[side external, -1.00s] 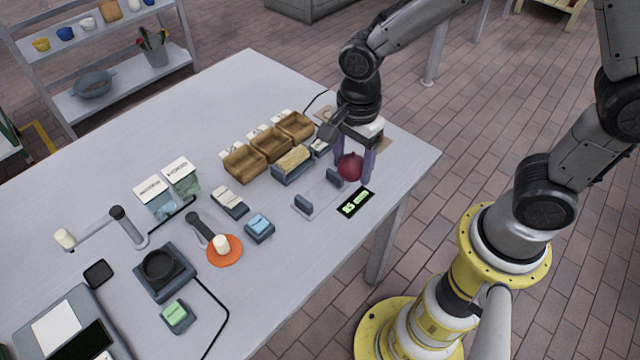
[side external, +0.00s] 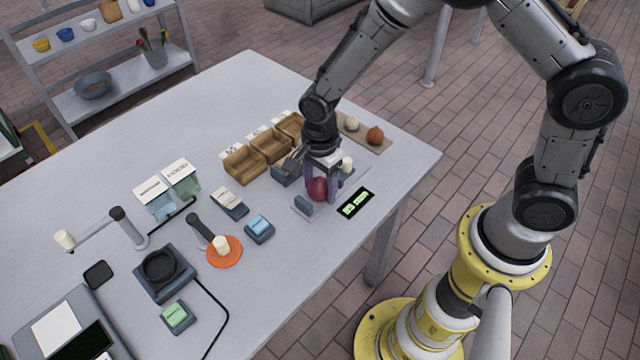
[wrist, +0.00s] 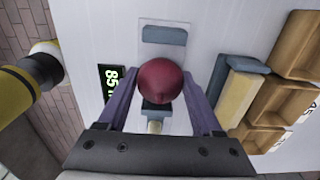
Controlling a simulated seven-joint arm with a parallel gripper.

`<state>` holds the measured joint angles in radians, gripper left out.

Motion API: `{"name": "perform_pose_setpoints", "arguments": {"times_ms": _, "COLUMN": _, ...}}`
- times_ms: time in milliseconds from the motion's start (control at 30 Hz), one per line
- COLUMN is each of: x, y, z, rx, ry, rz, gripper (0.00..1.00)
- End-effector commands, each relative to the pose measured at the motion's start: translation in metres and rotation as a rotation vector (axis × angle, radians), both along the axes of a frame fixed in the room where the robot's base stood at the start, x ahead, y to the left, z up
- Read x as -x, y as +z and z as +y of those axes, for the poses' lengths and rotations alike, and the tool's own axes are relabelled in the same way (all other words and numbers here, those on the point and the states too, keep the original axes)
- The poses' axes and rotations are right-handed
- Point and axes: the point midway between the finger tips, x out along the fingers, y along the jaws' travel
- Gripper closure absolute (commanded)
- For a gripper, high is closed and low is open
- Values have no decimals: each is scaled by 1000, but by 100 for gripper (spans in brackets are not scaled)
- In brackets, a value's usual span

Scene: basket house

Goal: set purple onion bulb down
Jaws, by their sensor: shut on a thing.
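The purple onion bulb (side external: 317,189) is dark red-purple and round. My gripper (side external: 320,191) is shut on it, with one purple finger on each side. In the wrist view the onion (wrist: 160,80) sits between the two fingers, over a light plate with a grey-blue block at each end. One end block (side external: 303,204) shows left of the onion in the side view. Whether the onion touches the plate is hard to tell. The plate's far part is partly hidden by my gripper.
A green-lit display (side external: 356,203) lies right of the plate. Several wooden bins (side external: 270,146) stand behind. A brown board (side external: 368,133) at the back right holds an orange-brown bulb (side external: 375,135) and a pale bulb (side external: 352,123). A blue-topped block (side external: 259,228) stands to the left.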

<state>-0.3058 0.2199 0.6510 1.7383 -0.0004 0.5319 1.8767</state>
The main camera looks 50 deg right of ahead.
Motion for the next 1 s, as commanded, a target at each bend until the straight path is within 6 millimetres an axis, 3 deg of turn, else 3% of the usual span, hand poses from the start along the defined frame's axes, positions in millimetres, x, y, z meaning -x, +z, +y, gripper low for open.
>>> {"name": "perform_pose_setpoints", "arguments": {"times_ms": 233, "x": 0, "y": -2, "z": 0, "rx": 0, "ry": 0, "rz": 0, "gripper": 90}}
{"name": "perform_pose_setpoints", "arguments": {"times_ms": 267, "x": 0, "y": -3, "z": 0, "rx": 0, "ry": 0, "rz": 0, "gripper": 31}}
{"name": "perform_pose_setpoints", "arguments": {"times_ms": 433, "x": 0, "y": -2, "z": 0, "rx": 0, "ry": 0, "rz": 0, "gripper": 3}}
{"name": "perform_pose_setpoints", "arguments": {"times_ms": 767, "x": 0, "y": 1, "z": 0, "rx": 0, "ry": 0, "rz": -1, "gripper": 3}}
{"name": "perform_pose_setpoints", "arguments": {"times_ms": 1000, "x": -1, "y": 34, "z": 0, "rx": -2, "ry": 0, "rz": -6, "gripper": 3}}
